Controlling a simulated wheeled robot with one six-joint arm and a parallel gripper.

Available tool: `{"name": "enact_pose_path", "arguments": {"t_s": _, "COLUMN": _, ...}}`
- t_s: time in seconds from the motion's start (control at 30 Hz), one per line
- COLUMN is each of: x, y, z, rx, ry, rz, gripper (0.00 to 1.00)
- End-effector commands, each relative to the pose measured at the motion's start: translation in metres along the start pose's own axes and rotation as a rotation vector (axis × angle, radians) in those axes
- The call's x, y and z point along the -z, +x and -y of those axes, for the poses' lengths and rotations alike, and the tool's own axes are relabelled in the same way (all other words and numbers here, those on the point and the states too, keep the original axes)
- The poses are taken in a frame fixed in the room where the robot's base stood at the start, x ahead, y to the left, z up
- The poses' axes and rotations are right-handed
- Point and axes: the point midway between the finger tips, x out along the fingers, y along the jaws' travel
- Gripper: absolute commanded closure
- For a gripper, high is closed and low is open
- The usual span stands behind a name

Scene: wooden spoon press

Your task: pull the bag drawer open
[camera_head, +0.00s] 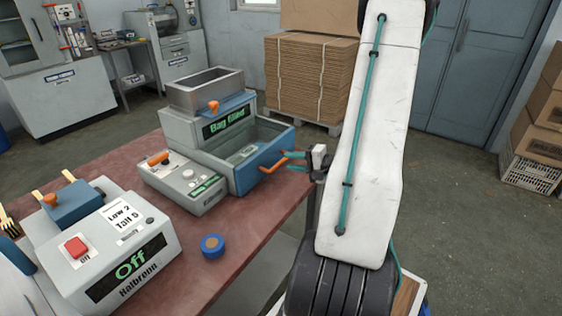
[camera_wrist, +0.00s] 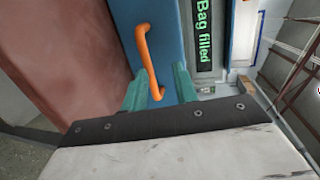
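The bag drawer (camera_head: 262,171) has a blue front and sticks out of the grey "Bag filled" machine (camera_head: 183,130). Its inside shows, with a pale, greenish flat item (camera_head: 243,153) lying in it. The orange handle (camera_head: 272,164) is on the blue front. In the wrist view the handle (camera_wrist: 147,50) runs down along the blue front (camera_wrist: 170,30), and its lower end lies between my two teal fingertips. My gripper (camera_head: 290,161) is at the handle's right end, fingers spread. In the wrist view the gripper (camera_wrist: 158,84) shows a gap on both sides of the handle; contact cannot be told.
A grey box with an orange lever (camera_head: 185,180) stands left of the drawer. An "Off" machine (camera_head: 110,255) with a red button and a blue round piece (camera_head: 212,246) are on the red-brown table (camera_head: 190,275). Stacked cardboard (camera_head: 310,80) stands behind.

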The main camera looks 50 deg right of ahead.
Motion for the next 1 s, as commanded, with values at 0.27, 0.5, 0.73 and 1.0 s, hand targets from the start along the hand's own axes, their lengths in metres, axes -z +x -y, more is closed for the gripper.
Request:
{"name": "enact_pose_path", "arguments": {"t_s": 0.27, "x": 0.023, "y": -0.002, "z": -0.023, "rx": 0.008, "ry": 0.015, "rz": -0.102, "gripper": 0.71}}
{"name": "enact_pose_path", "arguments": {"t_s": 0.5, "x": 0.026, "y": 0.038, "z": -0.022, "rx": 0.007, "ry": 0.014, "rz": -0.098, "gripper": 0.71}}
{"name": "enact_pose_path", "arguments": {"t_s": 0.73, "x": 0.029, "y": 0.060, "z": -0.022, "rx": 0.007, "ry": 0.015, "rz": -0.101, "gripper": 0.71}}
{"name": "enact_pose_path", "arguments": {"t_s": 1.0, "x": 0.029, "y": 0.062, "z": -0.022, "rx": 0.008, "ry": 0.015, "rz": -0.101, "gripper": 0.71}}
